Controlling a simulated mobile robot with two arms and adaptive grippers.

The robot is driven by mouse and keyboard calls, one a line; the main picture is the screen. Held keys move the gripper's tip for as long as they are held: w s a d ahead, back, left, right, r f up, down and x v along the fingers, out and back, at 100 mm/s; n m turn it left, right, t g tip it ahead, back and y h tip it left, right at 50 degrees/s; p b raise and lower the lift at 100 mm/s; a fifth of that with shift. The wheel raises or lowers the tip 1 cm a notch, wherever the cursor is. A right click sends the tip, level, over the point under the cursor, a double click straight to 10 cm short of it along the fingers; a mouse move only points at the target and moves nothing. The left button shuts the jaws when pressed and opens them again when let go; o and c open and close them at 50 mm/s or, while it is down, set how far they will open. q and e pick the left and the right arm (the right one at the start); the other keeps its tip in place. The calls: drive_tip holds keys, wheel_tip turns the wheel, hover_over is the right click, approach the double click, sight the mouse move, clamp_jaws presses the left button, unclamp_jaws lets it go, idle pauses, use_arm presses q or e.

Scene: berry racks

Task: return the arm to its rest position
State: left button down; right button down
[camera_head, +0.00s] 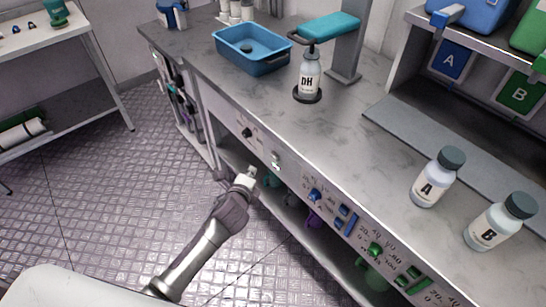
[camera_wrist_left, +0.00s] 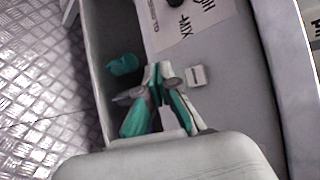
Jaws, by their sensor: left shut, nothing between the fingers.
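My left gripper (camera_head: 247,177) is at the end of my left arm, which comes in from the lower left in the head view. It is in front of the bench's drawer front, below the worktop edge and close to the open lower shelf. In the left wrist view the fingers of my left gripper (camera_wrist_left: 158,70) are together with nothing between them. A teal item (camera_wrist_left: 123,65) shows to the left of the fingers on a shelf or floor below. My right gripper is in neither view.
Knobs and switches line the bench front. A side table (camera_head: 62,47) stands at the upper left. The metal floor between is clear.

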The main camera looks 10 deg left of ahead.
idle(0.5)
use_arm(q)
drive_tip(key=s+a+f+n+g, duration=0.2)
drive_tip(key=s+f+n+g, duration=0.15)
drive_tip(key=s+f, duration=0.65)
drive_tip(key=s+a+f+n+g, duration=0.1)
drive_tip(key=s+f+n+g, duration=0.35)
drive_tip(key=f, duration=1.05)
drive_tip(key=s+f+n+g, duration=0.1)
drive_tip(key=s+f+n, duration=0.2)
drive_tip(key=s, duration=0.8)
drive_tip(key=s+a+f+n+g, duration=0.1)
drive_tip(key=s+f+n, duration=0.3)
drive_tip(key=s, duration=0.8)
drive_tip(key=s+a+f+n+g+p, duration=0.1)
drive_tip(key=s+f+n, duration=0.3)
drive_tip(key=s, duration=0.7)
wheel_tip(320, 180, down, 3)
drive_tip(key=shift+s+a+r+g, duration=0.1)
drive_tip(key=shift+s+a+g, duration=0.1)
drive_tip(key=shift+s+g, duration=0.25)
drive_tip(key=shift+w, duration=0.15)
